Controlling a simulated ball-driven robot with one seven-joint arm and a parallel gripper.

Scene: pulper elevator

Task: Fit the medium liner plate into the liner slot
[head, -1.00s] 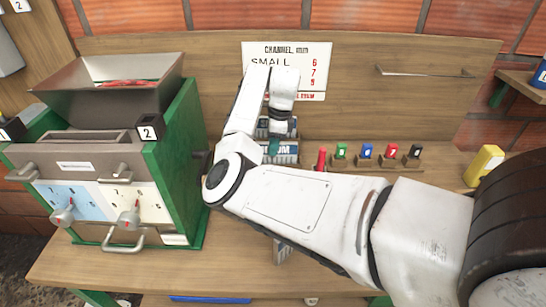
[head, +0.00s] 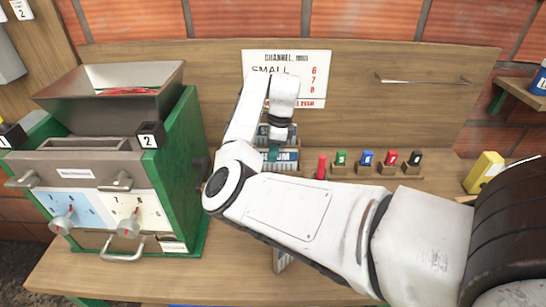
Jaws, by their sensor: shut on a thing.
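My gripper (head: 275,154) points down over a small rack of plates at the back of the bench, behind my arm. It is shut on the plate whose label ends in "UM" (head: 289,155), which looks like the medium liner plate. That plate is upright and low at the rack; I cannot tell whether it is lifted clear. Another labelled plate (head: 263,131) stands just behind it. The green machine (head: 184,180) at left has a rectangular opening (head: 84,144) on top, which may be the liner slot. My arm hides the lower part of the rack.
A metal hopper (head: 110,95) rises behind the machine's opening. Several small coloured blocks (head: 366,158) stand right of the rack, with a yellow block (head: 484,172) farther right. A sign (head: 290,62) is on the back panel.

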